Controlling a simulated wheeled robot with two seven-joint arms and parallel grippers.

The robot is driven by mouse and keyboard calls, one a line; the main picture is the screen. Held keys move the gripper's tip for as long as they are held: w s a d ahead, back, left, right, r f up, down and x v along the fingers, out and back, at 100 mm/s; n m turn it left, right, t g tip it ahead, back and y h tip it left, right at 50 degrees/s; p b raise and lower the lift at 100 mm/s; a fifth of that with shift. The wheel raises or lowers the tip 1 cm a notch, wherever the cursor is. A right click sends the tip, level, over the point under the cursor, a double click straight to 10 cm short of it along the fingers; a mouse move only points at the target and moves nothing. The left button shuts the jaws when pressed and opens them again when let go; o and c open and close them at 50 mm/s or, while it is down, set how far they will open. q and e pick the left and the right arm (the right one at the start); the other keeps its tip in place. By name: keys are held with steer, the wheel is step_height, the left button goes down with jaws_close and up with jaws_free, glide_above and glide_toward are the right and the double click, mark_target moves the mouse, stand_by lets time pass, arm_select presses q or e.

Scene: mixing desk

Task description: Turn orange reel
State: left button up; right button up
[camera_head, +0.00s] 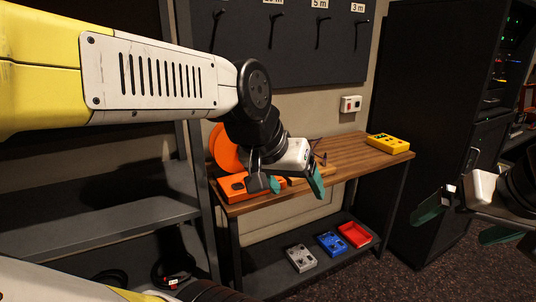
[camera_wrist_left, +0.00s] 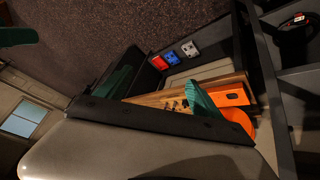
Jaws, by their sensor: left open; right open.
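The orange reel (camera_head: 224,150) stands upright at the left end of the wooden desk, partly hidden behind my left wrist. In the left wrist view the reel (camera_wrist_left: 240,119) shows only in part, next to a green fingertip. My left gripper (camera_head: 296,186) is open above the front edge of the desk, to the right of the reel; I see nothing between its green fingers. An orange box (camera_head: 236,187) lies on the desk below the reel, partly hidden by the gripper. My right gripper (camera_head: 463,222) is open at the right, away from the desk.
The wooden desk (camera_head: 345,158) holds a yellow box (camera_head: 388,144) at its far right. Grey (camera_head: 301,258), blue (camera_head: 331,243) and red (camera_head: 355,234) items sit on the lower shelf. A dark shelf unit (camera_head: 120,224) stands left, a black rack (camera_head: 430,100) right.

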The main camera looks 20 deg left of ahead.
arm_select(q)
steer(key=w+a+f+n+t+y, duration=0.1)
steer(key=w+a+n+t, duration=0.25)
steer(key=w, duration=1.15)
steer(key=w+a+f+n+t+y, duration=0.2)
steer(key=w+a+n, duration=0.15)
steer(key=w, duration=1.15)
steer(key=n+y, duration=0.4)
steer(key=y, duration=0.9)
glide_toward(240, 146)
step_height(240, 146, down, 3)
steer(key=w, duration=0.3)
steer(key=x, duration=0.7)
steer(key=shift+s+r, duration=0.1)
jaws_close()
